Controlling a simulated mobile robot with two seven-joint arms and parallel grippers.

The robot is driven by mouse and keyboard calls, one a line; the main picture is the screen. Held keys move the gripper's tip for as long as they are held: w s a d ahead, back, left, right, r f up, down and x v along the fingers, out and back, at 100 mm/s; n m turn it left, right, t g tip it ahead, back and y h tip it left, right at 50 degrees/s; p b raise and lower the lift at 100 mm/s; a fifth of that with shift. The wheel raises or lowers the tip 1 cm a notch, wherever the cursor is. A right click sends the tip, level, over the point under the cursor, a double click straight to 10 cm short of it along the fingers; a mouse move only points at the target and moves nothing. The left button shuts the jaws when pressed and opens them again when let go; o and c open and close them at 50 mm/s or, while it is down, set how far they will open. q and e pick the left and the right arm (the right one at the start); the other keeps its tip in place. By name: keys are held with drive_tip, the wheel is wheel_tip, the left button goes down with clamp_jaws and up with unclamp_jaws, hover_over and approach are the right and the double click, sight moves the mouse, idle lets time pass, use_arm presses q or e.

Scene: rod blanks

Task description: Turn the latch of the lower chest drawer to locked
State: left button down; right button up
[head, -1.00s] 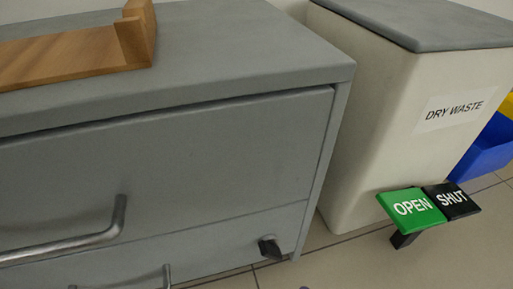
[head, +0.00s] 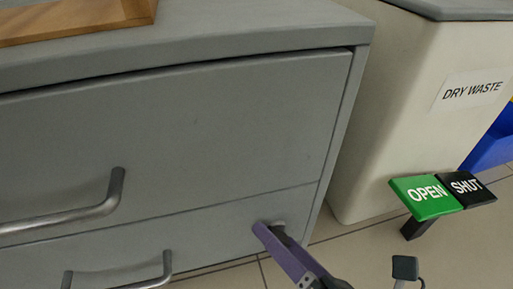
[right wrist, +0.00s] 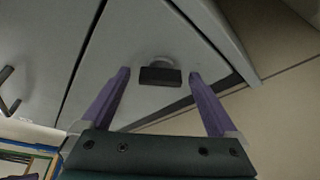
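The grey chest's lower drawer (head: 205,238) is closed beneath a larger upper drawer. Its small dark latch sits near the drawer's right end; in the head view my right gripper mostly hides it. In the right wrist view the latch (right wrist: 160,76) is a dark bar on a round base, lying crosswise between my finger directions. My right gripper (head: 270,230) has purple fingers and is at the latch in the head view. The right wrist view shows the fingers (right wrist: 160,76) spread wide on either side of the latch, with no visible contact. My left gripper is not in view.
Bar handles (head: 75,215) stick out from the drawer fronts to the left. A DRY WASTE bin (head: 395,110) stands right of the chest. Green OPEN and black SHUT plates (head: 427,197) stand before it. A wooden tray (head: 75,17) lies on the chest top.

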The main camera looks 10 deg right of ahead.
drive_tip(key=shift+d, duration=0.1)
drive_tip(key=c, duration=1.3)
drive_tip(key=shift+c, duration=0.2)
drive_tip(key=shift+r+n+h+p, duration=0.15)
drive_tip(key=shift+n+h+p, duration=0.55)
drive_tip(key=shift+n, duration=0.2)
drive_tip(key=shift+a+n+g+h+p, duration=0.2)
drive_tip(key=shift+n+h+p, duration=0.35)
drive_tip(key=shift+n+h, duration=0.65)
drive_tip(key=shift+a+n+g+h+p, duration=0.1)
drive_tip(key=shift+n+g+h+p, duration=0.4)
drive_tip(key=shift+n, duration=1.1)
